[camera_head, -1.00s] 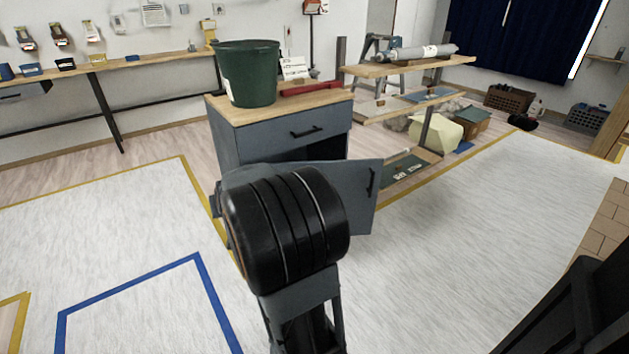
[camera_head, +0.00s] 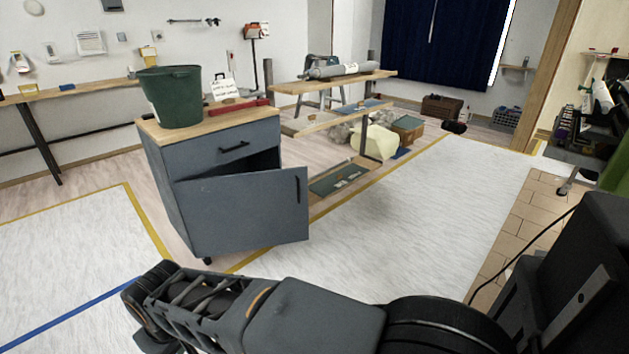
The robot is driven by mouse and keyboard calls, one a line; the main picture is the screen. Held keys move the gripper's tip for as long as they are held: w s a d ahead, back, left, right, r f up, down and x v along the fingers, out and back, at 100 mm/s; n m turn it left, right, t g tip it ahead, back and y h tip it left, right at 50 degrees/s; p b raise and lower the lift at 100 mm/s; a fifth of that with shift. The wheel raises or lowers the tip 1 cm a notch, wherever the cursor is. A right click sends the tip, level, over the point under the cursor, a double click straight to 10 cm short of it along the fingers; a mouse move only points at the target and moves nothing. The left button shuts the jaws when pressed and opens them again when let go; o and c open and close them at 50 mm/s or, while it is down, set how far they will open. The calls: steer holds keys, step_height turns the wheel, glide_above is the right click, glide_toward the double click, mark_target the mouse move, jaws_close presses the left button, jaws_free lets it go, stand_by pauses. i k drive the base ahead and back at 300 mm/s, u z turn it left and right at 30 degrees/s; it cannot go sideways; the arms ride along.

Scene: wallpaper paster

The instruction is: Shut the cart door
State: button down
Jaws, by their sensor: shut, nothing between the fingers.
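The cart (camera_head: 205,155) is a dark grey-blue cabinet with a wooden top, left of centre. Its door (camera_head: 245,210) is hinged at the left and stands partly open, swung out toward me. The door's black vertical handle (camera_head: 298,190) is near its free right edge. A dark gap into the cabinet shows above and behind the door. My arm reaches in from the lower right, across the bottom, in front of and below the cart. The arm is apart from the door in the picture. My gripper's fingers cannot be seen; the arm's far end leaves the bottom left.
A green bucket (camera_head: 170,97) and a red tool (camera_head: 238,107) stand on the cart. A closed drawer (camera_head: 222,148) is above the door. Pale floor (camera_head: 400,220) right of the cart is open.

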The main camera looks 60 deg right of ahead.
mark_target(229, 214)
steer(key=z, duration=0.65)
steer(key=i, duration=0.4)
steer(key=z, duration=0.65)
steer(key=i, duration=0.8)
steer(key=u, duration=0.25)
